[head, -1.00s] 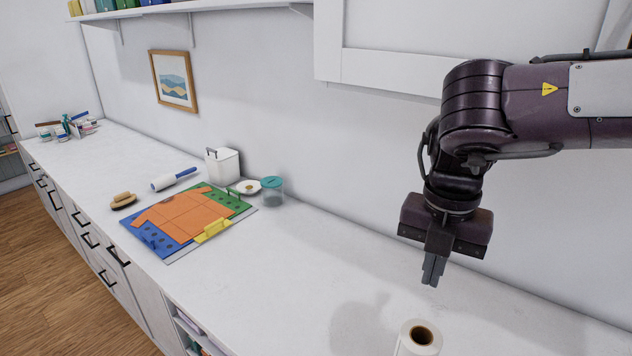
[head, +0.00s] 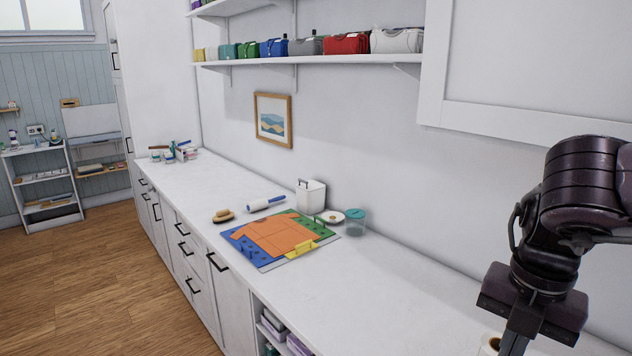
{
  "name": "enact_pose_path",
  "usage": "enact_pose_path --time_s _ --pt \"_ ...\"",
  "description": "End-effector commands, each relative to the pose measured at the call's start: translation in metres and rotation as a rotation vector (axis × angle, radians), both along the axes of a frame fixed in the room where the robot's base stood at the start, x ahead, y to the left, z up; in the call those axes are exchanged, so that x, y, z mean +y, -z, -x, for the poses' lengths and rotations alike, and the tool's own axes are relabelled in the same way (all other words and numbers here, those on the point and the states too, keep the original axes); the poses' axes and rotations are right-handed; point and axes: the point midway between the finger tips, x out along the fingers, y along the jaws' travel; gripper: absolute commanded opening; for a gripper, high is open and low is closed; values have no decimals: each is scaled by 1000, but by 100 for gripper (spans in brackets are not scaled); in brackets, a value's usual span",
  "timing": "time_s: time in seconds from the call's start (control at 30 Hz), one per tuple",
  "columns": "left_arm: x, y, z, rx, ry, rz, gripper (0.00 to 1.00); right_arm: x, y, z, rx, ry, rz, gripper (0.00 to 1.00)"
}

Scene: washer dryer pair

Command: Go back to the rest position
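My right gripper (head: 513,341) hangs pointing down over the right end of the white counter (head: 370,290), at the lower right of the head view. Its fingers look close together with nothing seen between them, though the tips run near the frame's bottom edge. My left gripper is out of view.
A coloured folding board (head: 328,238) with an orange garment (head: 277,236) lies on the counter. A lint roller (head: 265,203), brush (head: 223,216), white canister (head: 311,196) and teal-lidded jar (head: 355,222) stand around it. A shelf (head: 310,62) and cabinet (head: 530,70) overhang. Wood floor (head: 110,290) is clear at left.

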Motion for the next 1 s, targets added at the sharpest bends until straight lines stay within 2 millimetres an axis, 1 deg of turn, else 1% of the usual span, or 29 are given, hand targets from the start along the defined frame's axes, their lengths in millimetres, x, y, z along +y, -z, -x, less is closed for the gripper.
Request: enact_pose_path --time_s 0.07,0.37,0.57,0.67,0.8,0.87,1.0 --pt "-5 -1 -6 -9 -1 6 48 -2 5 -3 -16 0 -22 0" --pt "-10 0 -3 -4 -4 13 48 -10 32 -19 -109 7 -119 0" --pt "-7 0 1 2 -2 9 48 -14 61 -34 -217 43 -226 0" --pt "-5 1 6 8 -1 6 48 -14 80 -42 -294 87 -303 0" --pt "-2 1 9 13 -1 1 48 -11 111 -56 -434 209 -429 0" --pt "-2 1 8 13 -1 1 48 -9 123 -61 -492 281 -480 0" --pt "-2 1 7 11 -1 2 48 -6 147 -66 -610 485 -575 0"
